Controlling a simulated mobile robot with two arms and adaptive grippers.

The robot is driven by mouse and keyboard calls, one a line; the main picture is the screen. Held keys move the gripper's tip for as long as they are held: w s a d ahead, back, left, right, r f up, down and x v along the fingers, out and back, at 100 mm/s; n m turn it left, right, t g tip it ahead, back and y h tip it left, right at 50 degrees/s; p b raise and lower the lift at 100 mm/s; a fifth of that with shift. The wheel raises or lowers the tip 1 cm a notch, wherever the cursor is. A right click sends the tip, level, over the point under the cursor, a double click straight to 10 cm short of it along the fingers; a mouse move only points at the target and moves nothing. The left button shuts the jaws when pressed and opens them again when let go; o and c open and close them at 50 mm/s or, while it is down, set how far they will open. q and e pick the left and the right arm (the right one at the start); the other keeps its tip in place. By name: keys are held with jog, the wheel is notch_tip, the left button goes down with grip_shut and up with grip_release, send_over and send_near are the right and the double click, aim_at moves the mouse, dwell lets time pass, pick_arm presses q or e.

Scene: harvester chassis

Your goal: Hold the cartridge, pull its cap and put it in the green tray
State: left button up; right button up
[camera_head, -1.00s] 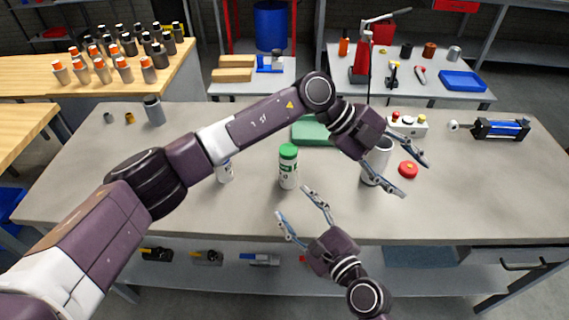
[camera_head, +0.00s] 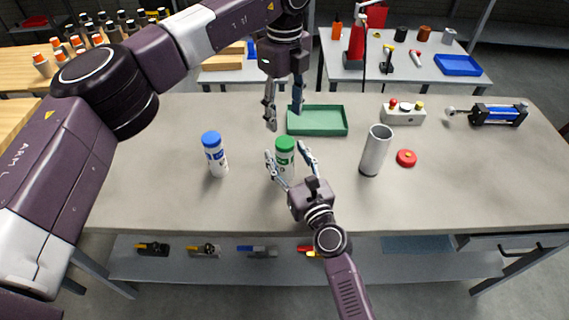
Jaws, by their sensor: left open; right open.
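A white cartridge with a green cap (camera_head: 285,144) stands upright on the grey bench, partly hidden by my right gripper. My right gripper (camera_head: 285,150) is open, with its fingers on either side of the cartridge near its top; I cannot tell whether they touch it. My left gripper (camera_head: 285,120) is open and empty, pointing down above and behind the green cap. The green tray (camera_head: 330,131) lies empty just behind and right of the cartridge.
A blue-capped white bottle (camera_head: 216,160) stands to the left. A grey open cylinder (camera_head: 375,152) and a red round cap (camera_head: 406,158) are to the right. A button box (camera_head: 404,115) and a blue-black cylinder device (camera_head: 497,115) sit farther right. The bench front is clear.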

jog(key=shift+w+a, duration=0.25)
jog(key=shift+w, duration=0.45)
jog(key=shift+c, duration=0.3)
